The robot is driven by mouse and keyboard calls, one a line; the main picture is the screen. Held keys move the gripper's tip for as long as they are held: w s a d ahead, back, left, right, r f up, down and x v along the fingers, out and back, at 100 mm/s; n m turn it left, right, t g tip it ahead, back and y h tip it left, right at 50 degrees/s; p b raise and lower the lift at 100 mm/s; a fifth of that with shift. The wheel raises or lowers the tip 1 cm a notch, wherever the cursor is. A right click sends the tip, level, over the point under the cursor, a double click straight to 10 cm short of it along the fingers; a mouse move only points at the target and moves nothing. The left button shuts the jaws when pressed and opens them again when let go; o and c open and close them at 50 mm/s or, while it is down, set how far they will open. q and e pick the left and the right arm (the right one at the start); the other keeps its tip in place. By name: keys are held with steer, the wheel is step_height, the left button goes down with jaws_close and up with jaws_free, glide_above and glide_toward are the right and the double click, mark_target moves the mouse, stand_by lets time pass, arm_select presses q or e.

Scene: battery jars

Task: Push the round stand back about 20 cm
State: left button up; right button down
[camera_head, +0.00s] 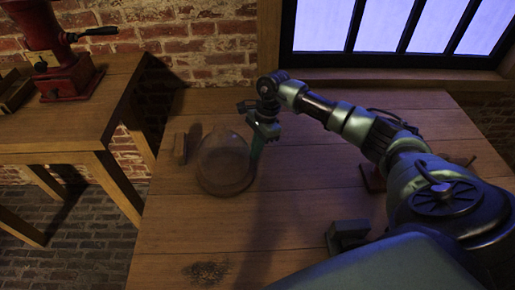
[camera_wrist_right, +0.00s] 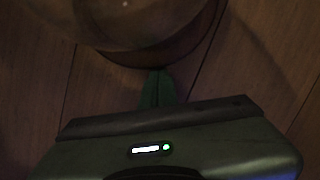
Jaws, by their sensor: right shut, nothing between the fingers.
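The round stand (camera_head: 222,190) is a low disc under a clear glass dome (camera_head: 225,160), upright on the wooden table left of centre. In the right wrist view the curved wooden rim of the stand (camera_wrist_right: 165,50) shows at the top, with the glass above it. My right gripper (camera_head: 256,155) points down at the right side of the stand. Its green fingers (camera_wrist_right: 158,88) are shut with nothing between them. The fingertips are at or very close to the rim; I cannot tell whether they touch. My left gripper is not in view.
A small wooden block (camera_head: 180,148) stands just left of the dome. A red grinder (camera_head: 62,65) stands on the left side table. The wooden table (camera_head: 190,235) is mostly bare in front; brick wall and window are behind.

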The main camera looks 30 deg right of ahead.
steer(key=shift+a+b, duration=0.4)
steer(key=shift+a, duration=0.8)
steer(key=v, duration=0.7)
steer(key=shift+r+b, duration=0.35)
steer(key=shift+b, duration=0.05)
